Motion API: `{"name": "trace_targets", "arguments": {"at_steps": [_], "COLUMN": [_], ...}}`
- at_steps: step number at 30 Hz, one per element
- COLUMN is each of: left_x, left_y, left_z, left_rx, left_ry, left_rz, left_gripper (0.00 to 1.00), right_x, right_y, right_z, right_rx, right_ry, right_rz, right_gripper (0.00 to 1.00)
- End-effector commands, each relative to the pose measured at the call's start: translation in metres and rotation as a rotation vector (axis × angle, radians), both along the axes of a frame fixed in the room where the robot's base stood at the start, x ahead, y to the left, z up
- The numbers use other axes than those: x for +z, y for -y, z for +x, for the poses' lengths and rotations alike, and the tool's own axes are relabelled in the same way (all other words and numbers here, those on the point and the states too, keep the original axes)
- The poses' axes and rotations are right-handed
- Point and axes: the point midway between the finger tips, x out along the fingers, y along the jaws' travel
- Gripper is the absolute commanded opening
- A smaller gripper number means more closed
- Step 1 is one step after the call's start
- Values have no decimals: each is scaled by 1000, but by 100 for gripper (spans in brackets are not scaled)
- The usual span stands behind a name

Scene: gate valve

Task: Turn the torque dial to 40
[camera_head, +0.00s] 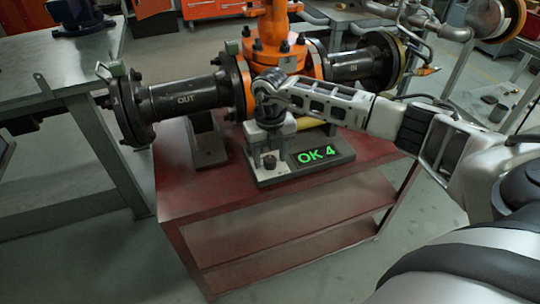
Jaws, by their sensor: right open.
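A grey device with a green lit display (317,155) stands on the red cart. The display reads "OK 4". A small dark round knob (270,162) sits on its pale left part; I cannot tell for sure that it is the torque dial, and no scale is readable. My right arm reaches in from the right, and my right gripper (268,149) points down at that left part, just above and around the knob. The gripper is open; whether it touches the knob is unclear. A yellow bar (312,123) shows partly behind my arm. My left gripper is out of view.
An orange gate valve (270,50) with dark flanged pipes marked OUT and IN stands behind the device on the red cart (215,200). A grey metal table (60,70) is at the left. The cart's front top is clear.

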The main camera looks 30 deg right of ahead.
Motion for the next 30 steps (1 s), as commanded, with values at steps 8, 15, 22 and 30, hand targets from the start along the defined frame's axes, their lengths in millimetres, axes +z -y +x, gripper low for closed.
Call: {"name": "trace_targets", "arguments": {"at_steps": [8, 15, 22, 30], "left_x": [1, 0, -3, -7], "left_y": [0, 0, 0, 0], "left_z": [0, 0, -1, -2], "left_rx": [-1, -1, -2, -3], "left_ry": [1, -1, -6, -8], "left_rz": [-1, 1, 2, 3], "left_gripper": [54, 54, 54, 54], "right_x": [-3, -2, -2, -3], "right_y": [0, 0, 0, 0], "right_z": [0, 0, 0, 0], "right_rx": [0, 0, 15, 133], "right_ry": [0, 0, 0, 1], "right_rz": [0, 0, 0, 0], "right_gripper": [50, 5, 6, 6]}}
